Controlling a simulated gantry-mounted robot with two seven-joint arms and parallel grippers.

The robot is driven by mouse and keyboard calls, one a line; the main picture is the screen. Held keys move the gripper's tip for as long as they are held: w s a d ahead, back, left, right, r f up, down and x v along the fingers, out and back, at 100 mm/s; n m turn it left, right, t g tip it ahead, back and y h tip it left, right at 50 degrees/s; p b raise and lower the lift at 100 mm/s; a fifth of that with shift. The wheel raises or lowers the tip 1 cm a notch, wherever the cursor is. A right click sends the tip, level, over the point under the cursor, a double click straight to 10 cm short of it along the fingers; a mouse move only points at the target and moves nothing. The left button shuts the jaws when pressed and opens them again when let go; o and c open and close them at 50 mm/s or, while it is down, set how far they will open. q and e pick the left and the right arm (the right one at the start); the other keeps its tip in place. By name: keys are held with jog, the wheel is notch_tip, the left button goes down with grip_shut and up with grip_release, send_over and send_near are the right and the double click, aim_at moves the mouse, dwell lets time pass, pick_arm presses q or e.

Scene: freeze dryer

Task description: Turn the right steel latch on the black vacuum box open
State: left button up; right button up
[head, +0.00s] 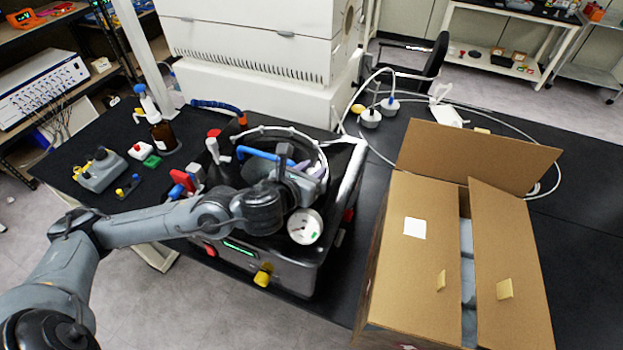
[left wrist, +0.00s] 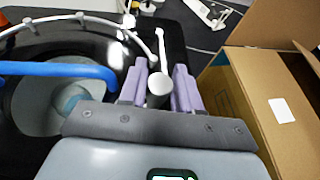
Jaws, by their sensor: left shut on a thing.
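The black vacuum box (head: 278,271) stands on the dark bench in the head view, with a round gauge and a green display on its front. My left gripper (head: 317,171) is over its right side. In the left wrist view, the purple fingers (left wrist: 159,92) stand on both sides of the pale round end of the right steel latch (left wrist: 160,84) and are shut on it. A pale lever reaches up behind it. In the head view this latch is mostly hidden by my gripper. Another steel latch (head: 213,149) shows at the box's left side. My right gripper is not in view.
A blue bar (head: 258,153) crosses the round chamber left of my gripper. An open cardboard box (head: 415,275) stands close on the right. A brown bottle (head: 162,135) and small coloured items are on the left. A white appliance (head: 255,85) stands behind.

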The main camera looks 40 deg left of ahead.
pick_arm(q)
jog(key=shift+n+y, duration=0.3)
jog(key=shift+y, duration=0.1)
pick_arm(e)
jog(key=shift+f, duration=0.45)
pick_arm(q)
jog(key=shift+b, duration=0.3)
jog(key=o, duration=1)
jog(key=shift+c, duration=0.2)
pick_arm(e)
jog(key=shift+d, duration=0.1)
